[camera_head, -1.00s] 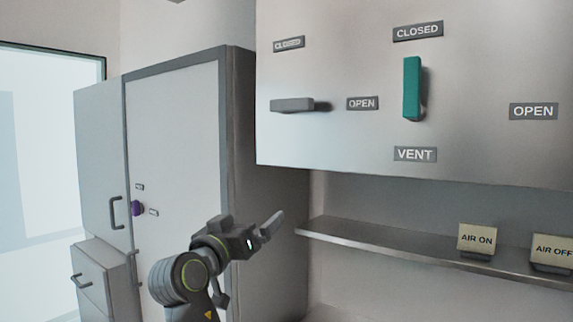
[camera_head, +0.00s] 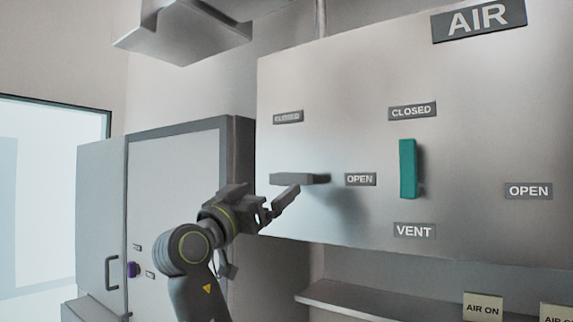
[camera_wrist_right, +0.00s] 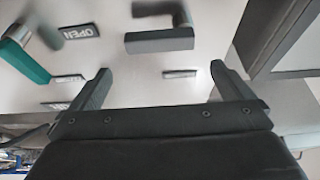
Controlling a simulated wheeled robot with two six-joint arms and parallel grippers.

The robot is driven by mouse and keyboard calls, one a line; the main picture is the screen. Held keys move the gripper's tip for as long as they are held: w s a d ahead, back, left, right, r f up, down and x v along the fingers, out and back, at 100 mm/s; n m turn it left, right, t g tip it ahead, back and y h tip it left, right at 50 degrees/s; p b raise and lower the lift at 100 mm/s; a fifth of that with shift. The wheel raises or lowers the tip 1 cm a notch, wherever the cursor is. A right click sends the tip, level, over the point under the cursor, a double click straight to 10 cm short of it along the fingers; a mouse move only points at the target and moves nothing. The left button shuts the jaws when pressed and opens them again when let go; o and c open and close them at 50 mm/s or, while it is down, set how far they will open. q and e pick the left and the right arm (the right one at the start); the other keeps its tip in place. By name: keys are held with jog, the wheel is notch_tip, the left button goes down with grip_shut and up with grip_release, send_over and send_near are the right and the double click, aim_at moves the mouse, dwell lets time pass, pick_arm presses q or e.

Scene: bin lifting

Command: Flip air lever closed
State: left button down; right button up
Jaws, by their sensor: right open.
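A grey lever (camera_head: 294,179) lies horizontal on the metal panel, with a CLOSED label (camera_head: 288,117) above it and an OPEN label (camera_head: 360,179) to its right. A teal lever (camera_head: 407,168) stands upright between another CLOSED label (camera_head: 412,111) and a VENT label (camera_head: 414,230). My right gripper (camera_head: 280,200) is open and empty, just below the grey lever in the head view. In the right wrist view, the grey lever (camera_wrist_right: 160,42) shows beyond my spread fingers (camera_wrist_right: 160,67), apart from them. The teal lever (camera_wrist_right: 28,62) is at the left there. My left gripper is out of view.
An AIR sign (camera_head: 480,19) tops the panel (camera_head: 460,120). Another OPEN label (camera_head: 528,191) is at the right. Below runs a shelf (camera_head: 350,303) with an AIR ON card (camera_head: 483,307). A grey cabinet (camera_head: 175,180) stands left of the panel. A grey boxy fixture (camera_head: 185,35) overhangs above.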

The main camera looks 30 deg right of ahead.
aim_at(287, 176)
jog(key=p+x, duration=0.3)
jog(key=x, duration=0.5)
jog(key=shift+w+d+r, duration=0.1)
jog(key=shift+d, duration=0.05)
jog(key=c, duration=1.1)
jog(key=shift+o, duration=0.2)
